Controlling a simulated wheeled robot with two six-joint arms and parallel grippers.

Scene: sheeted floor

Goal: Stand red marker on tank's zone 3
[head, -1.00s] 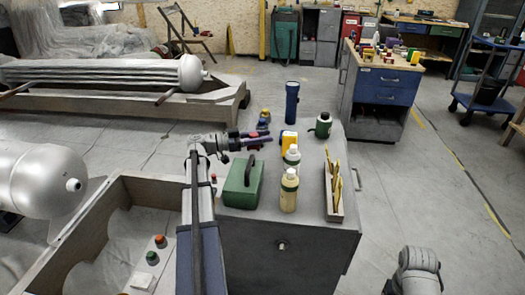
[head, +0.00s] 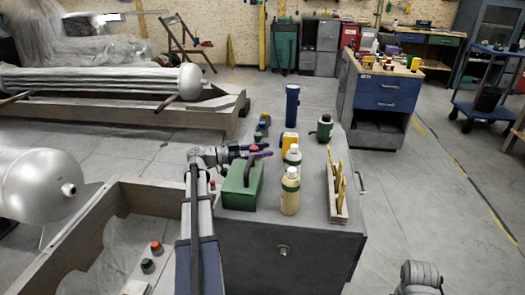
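My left gripper (head: 264,151) reaches in over the grey cabinet top, behind the green case. A small red-topped piece (head: 254,149), which looks like the red marker, shows at its fingers; I cannot tell if they are closed on it. Small blue and green pieces (head: 260,131) stand in a row just behind it. The tank, a white rounded vessel (head: 35,185), is at the left edge, beyond the wooden crate. No zone marks can be made out on it. Of my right arm only a grey link shows at the bottom right; its gripper is out of view.
The cabinet top (head: 312,205) holds a green case (head: 240,190), two bottles (head: 290,190), a blue cylinder (head: 292,105), a green canister (head: 325,128) and a wooden tray (head: 338,208). The wooden crate (head: 70,243) holds an orange-topped piece (head: 156,247) and a green-topped piece (head: 147,265).

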